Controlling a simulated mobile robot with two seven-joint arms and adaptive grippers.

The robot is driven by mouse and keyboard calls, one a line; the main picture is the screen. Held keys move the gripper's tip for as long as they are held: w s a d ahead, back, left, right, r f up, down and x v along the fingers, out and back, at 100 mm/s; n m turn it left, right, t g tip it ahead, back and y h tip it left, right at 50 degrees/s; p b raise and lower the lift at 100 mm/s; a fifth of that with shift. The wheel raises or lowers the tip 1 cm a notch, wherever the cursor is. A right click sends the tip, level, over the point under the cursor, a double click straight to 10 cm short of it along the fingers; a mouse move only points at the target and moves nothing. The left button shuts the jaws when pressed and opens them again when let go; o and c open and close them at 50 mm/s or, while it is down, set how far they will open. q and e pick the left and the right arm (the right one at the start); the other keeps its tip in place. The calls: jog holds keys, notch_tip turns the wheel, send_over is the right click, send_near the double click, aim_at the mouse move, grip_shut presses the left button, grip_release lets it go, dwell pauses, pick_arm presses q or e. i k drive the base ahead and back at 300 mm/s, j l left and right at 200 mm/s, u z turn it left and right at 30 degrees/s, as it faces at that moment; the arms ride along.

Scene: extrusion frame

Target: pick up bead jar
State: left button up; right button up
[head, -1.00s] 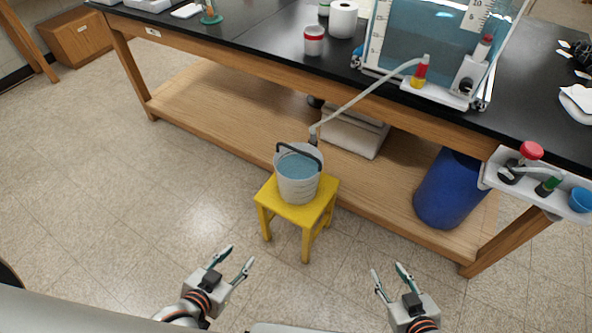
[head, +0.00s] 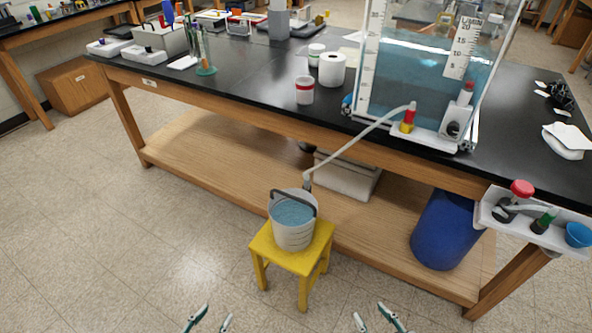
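No label names the bead jar, so I cannot tell for sure which container it is. A small white jar with a red band at its top (head: 305,90) stands upright near the front edge of the black-topped bench (head: 240,75). Another small white jar (head: 316,55) stands behind it, left of a white paper roll (head: 332,70). My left gripper (head: 212,317) and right gripper (head: 371,316) show only their fingertips at the bottom edge. Both have their fingers apart, are empty, and are far from the jars.
A yellow stool (head: 292,258) with a bucket of water (head: 292,220) stands on the floor before the bench. A hose (head: 350,148) runs from the bucket to the clear water tank (head: 415,75). A blue drum (head: 445,230) sits on the lower shelf.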

aim_at(305, 90)
jog(key=i+j+u, duration=0.25)
jog(key=j+u, duration=0.25)
jog(key=i+j+u, duration=0.25)
jog(key=u, duration=0.2)
jog(key=i+j+u, duration=0.2)
jog(key=i+u, duration=0.3)
jog(key=i+j+z, duration=0.15)
jog(key=i, duration=0.35)
jog(key=i+j+z, duration=0.15)
jog(key=i+j, duration=0.15)
jog(key=i, duration=0.2)
